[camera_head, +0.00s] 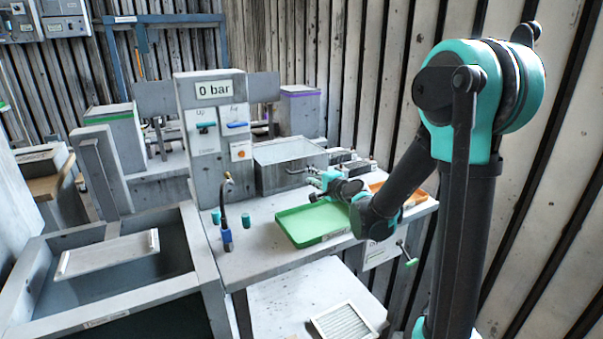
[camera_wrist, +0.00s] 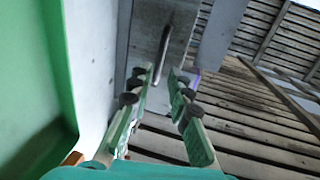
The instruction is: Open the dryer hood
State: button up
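A grey metal box (camera_head: 283,168), which looks like the dryer hood, stands on the bench behind the green tray. In the wrist view its grey face (camera_wrist: 150,30) carries a slim metal bar handle (camera_wrist: 163,50). My gripper (camera_head: 318,183) is close to the box's front right side, above the far edge of the tray. In the wrist view my gripper (camera_wrist: 158,82) is open, with a clear gap between its green-padded fingers. The handle's near end lines up with that gap; I cannot tell whether it lies between the fingertips or just beyond them. The fingers appear empty.
The green tray (camera_head: 296,236) lies below my forearm, with an orange tray (camera_head: 412,197) to the right. A blue-handled nozzle (camera_head: 226,236) stands at the bench's left. A control panel reading 0 bar (camera_head: 213,88) rises behind. The ribbed wall (camera_head: 355,60) is close behind and right.

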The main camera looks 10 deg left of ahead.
aim_at(302, 171)
jog(key=x, duration=0.8)
jog(key=shift+c, duration=0.5)
grip_shut()
